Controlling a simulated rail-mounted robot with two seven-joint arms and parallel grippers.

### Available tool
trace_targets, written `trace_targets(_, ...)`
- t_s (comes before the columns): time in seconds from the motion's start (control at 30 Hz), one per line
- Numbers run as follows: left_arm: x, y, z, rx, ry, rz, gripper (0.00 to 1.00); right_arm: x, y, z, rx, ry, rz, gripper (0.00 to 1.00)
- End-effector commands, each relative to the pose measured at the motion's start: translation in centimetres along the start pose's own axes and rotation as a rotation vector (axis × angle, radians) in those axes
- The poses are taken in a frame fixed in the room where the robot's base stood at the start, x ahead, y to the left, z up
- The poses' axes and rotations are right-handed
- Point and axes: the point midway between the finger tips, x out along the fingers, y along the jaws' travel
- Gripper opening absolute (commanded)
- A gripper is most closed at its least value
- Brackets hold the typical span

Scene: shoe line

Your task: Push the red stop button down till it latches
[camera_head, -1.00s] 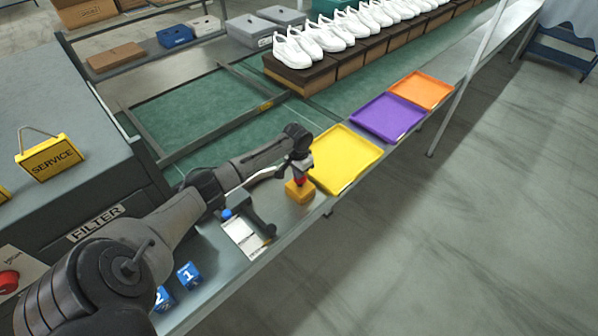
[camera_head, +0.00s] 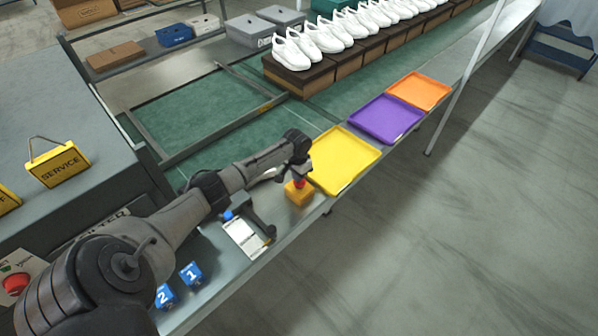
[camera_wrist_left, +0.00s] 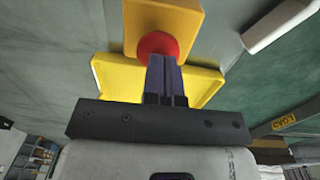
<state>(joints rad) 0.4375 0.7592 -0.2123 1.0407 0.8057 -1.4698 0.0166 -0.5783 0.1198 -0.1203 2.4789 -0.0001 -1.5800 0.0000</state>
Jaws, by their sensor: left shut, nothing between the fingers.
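The red stop button (camera_head: 300,184) sits on a yellow box (camera_head: 297,196) at the front edge of the line, beside the yellow tray. In the left wrist view the red button (camera_wrist_left: 158,44) shows on the yellow box (camera_wrist_left: 188,18). My left gripper (camera_head: 301,176) is shut and empty, pointing down right over the button. Its fingertips (camera_wrist_left: 160,58) overlap the button in the left wrist view and seem to touch it. I cannot tell how far the button is pressed. My right gripper is not in view.
A yellow tray (camera_head: 343,163), a purple tray (camera_head: 386,120) and an orange tray (camera_head: 420,91) lie along the edge. Another red button (camera_head: 15,284) is on the machine at left.

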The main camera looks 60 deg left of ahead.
Motion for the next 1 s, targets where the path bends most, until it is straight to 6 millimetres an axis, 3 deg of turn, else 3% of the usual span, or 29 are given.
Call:
trace_targets(0.03, -2.0, -0.1, -0.2, -0.002, 0.006, -0.001, 0.0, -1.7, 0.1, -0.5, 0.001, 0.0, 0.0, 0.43)
trace_targets(0.13, -3.7, -0.3, -0.5, -0.002, 0.014, -0.001, 0.0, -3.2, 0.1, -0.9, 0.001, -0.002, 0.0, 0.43)
trace_targets(0.5, -10.3, -0.4, -0.6, -0.002, 0.018, -0.002, 0.0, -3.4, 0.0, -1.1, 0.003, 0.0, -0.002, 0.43)
trace_targets(0.7, -12.3, -0.4, -0.6, -0.002, 0.017, -0.002, 0.0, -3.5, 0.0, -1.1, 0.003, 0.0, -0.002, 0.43)
trace_targets(1.0, -13.0, -0.4, -0.6, -0.002, 0.017, -0.002, 0.0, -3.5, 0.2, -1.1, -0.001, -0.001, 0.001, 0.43)
